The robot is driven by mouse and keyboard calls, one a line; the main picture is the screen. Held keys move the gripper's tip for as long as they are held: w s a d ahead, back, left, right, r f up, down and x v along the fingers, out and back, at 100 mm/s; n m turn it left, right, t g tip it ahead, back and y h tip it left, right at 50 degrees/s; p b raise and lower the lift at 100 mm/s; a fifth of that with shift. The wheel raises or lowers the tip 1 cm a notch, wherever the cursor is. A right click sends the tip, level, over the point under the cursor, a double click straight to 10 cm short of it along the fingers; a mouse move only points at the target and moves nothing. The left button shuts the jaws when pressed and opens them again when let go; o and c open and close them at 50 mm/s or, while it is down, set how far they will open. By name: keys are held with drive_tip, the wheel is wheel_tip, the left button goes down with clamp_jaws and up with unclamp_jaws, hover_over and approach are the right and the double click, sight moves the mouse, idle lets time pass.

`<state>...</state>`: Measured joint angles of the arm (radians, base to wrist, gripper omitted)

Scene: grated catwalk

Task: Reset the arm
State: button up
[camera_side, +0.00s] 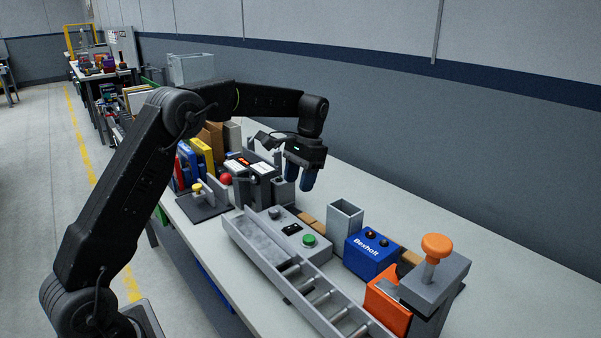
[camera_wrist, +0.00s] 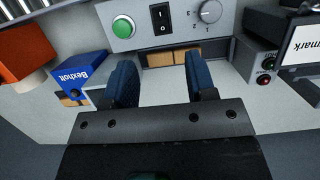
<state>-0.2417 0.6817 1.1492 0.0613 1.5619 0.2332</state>
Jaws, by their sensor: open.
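My arm reaches over the table from the left in the side view. My gripper (camera_side: 308,178) points down above the table, just behind the grey control box (camera_side: 300,232). Its two blue fingers are apart with nothing between them. In the wrist view my gripper (camera_wrist: 163,84) is open over bare table top. The control box (camera_wrist: 150,35) there shows a green button (camera_wrist: 123,27), a black rocker switch and a grey knob.
A blue Bexholt box (camera_side: 370,254), an orange-knobbed grey press (camera_side: 437,270), a grey open bin (camera_side: 345,217) and a roller conveyor (camera_side: 300,280) stand to the right. A red-knobbed device (camera_side: 226,179) and several boxes (camera_side: 198,155) stand left. Small brown blocks (camera_wrist: 173,58) lie behind the control box.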

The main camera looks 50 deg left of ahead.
drive_tip(key=shift+v, duration=0.9)
drive_tip(key=s+d+r+t, duration=0.2)
drive_tip(key=s+d+r, duration=0.25)
drive_tip(key=s, duration=0.25)
drive_tip(key=s+d+r+t, duration=0.2)
drive_tip(key=s+d+r, duration=0.25)
drive_tip(key=s, duration=0.25)
drive_tip(key=s+d+f+t, duration=0.2)
drive_tip(key=s, duration=0.5)
drive_tip(key=s+d+f+t, duration=0.2)
drive_tip(key=s, duration=0.6)
drive_tip(key=shift+t, duration=0.3)
drive_tip(key=shift+s+f, duration=0.1)
